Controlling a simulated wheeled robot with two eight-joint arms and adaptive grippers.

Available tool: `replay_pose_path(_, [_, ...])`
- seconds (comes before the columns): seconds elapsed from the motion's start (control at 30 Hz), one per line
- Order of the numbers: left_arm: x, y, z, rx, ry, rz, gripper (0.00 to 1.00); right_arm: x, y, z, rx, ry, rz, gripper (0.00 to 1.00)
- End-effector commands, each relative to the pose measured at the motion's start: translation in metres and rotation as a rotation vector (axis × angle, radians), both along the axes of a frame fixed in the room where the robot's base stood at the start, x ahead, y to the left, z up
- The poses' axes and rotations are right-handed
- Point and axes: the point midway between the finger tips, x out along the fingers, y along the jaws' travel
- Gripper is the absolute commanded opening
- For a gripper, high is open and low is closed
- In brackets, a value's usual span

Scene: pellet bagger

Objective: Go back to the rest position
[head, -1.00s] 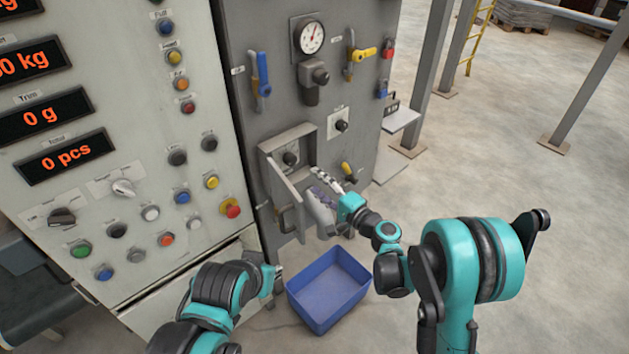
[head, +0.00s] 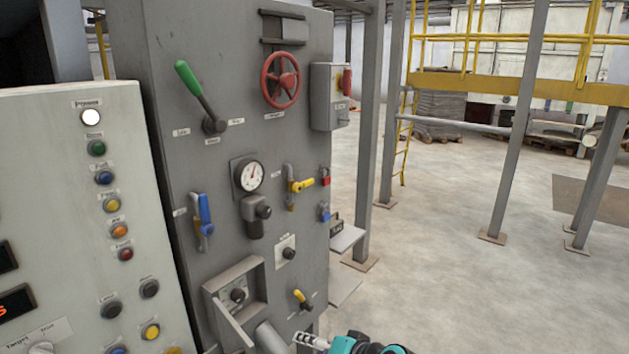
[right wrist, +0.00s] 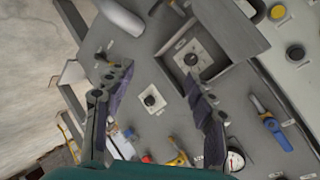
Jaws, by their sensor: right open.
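My right gripper (head: 310,341) shows at the bottom edge of the head view, with the teal wrist behind it. It is just right of a grey spout (head: 269,338) on the machine's front. In the right wrist view the two fingers of the right gripper (right wrist: 160,95) are wide apart with nothing between them. Beyond them are a black knob (right wrist: 151,100) and the open box on the panel (right wrist: 232,38). My left gripper is not in any current view.
The grey machine panel (head: 160,115) carries a green-handled lever (head: 194,84), a red handwheel (head: 281,80), a gauge (head: 248,175) and a small box with its door open (head: 232,320). A control cabinet (head: 45,170) stands at left. Open floor (head: 425,260) lies right.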

Motion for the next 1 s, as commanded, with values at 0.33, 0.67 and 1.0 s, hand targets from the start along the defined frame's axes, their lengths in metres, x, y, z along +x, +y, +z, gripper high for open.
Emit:
replay_pose_path(0.33, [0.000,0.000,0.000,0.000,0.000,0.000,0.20,-0.122,-0.121,-0.023,-0.530,0.040,-0.030,0.55])
replay_pose_path(0.67, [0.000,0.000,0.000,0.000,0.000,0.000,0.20,-0.175,-0.179,-0.039,-0.771,0.080,-0.053,0.55])
replay_pose_path(1.0, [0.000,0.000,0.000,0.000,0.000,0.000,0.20,-0.176,-0.180,-0.039,-0.776,0.079,-0.052,0.55])
